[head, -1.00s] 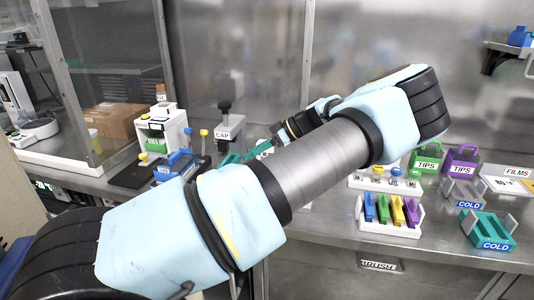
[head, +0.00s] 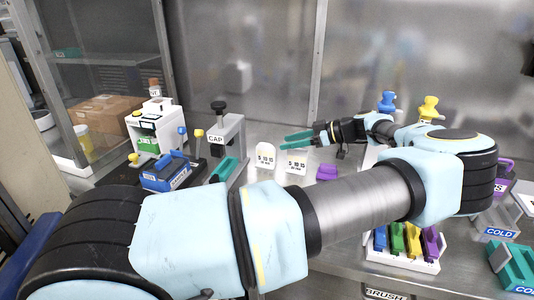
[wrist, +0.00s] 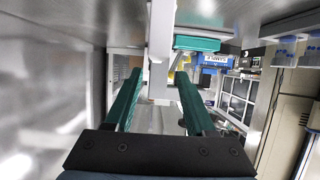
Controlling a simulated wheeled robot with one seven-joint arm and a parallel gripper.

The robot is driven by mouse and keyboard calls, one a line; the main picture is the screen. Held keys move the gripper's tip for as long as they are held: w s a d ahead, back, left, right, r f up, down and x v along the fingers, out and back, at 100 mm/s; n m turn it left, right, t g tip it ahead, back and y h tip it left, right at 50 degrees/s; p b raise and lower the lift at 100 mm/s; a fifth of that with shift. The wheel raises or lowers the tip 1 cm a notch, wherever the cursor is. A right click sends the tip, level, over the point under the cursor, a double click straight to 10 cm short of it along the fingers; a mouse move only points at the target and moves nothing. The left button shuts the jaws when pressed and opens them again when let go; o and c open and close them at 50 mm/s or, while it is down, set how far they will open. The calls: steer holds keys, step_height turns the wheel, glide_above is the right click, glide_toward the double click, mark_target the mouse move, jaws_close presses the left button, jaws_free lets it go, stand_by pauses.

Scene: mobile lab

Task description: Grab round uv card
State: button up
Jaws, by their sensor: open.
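Two small white cards with printed numbers stand side by side on the bench in the head view. The left one, with the rounder top, looks like the round uv card (head: 265,163). The other card (head: 297,162) has squarer corners. My gripper (head: 297,143) is open and empty, its green fingers pointing left just above and beside the cards. In the wrist view my gripper (wrist: 157,92) shows both green fingers apart with nothing held between them. I cannot make out the round card in the wrist view.
The CAP press (head: 217,139) stands left of the cards. A blue SAMPLE box (head: 165,176) and a white rack (head: 152,120) stand farther left. A purple item (head: 327,172) lies right of the cards. Bright holders (head: 405,240) and COLD blocks (head: 497,225) sit at the right.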

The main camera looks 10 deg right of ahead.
mark_target(273, 147)
steer(key=p+x, duration=0.3)
steer(key=x, duration=0.2)
steer(key=shift+w+a, duration=0.15)
steer(key=shift+w, duration=0.15)
steer(key=shift+w+a+f, duration=0.2)
steer(key=shift+a+f, duration=0.15)
steer(key=shift+f, duration=0.05)
jaws_close()
